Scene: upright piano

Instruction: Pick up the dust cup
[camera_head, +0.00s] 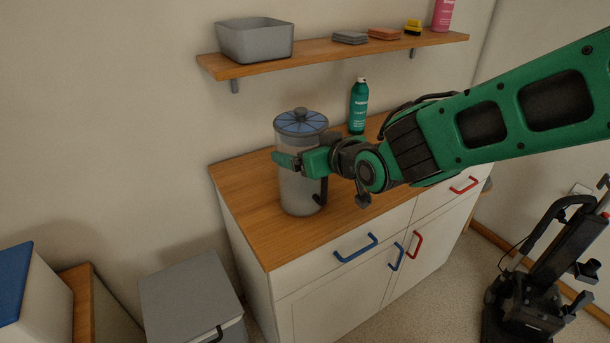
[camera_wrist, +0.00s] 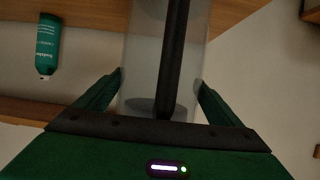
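The dust cup (camera_head: 297,190) is a clear, greyish cylinder with a blue and grey lid and a dark handle. It stands upright on the left part of the wooden cabinet top. My gripper (camera_head: 290,161) reaches in from the right, at the cup's upper body below the lid. In the wrist view, the cup (camera_wrist: 146,70) lies between the two green fingers of my gripper (camera_wrist: 160,78), with its dark handle running up the middle. Both fingertips meet the cup's side walls, so my gripper looks shut on it. The far finger is hidden in the head view.
A green bottle (camera_head: 358,108) stands behind the cup, near the wall. A shelf (camera_head: 340,59) above holds a grey bin (camera_head: 254,40), sponges and a pink bottle (camera_head: 443,15). A grey lidded box (camera_head: 190,291) stands left of the cabinet, a vacuum cleaner (camera_head: 540,270) right. The front left top is bare.

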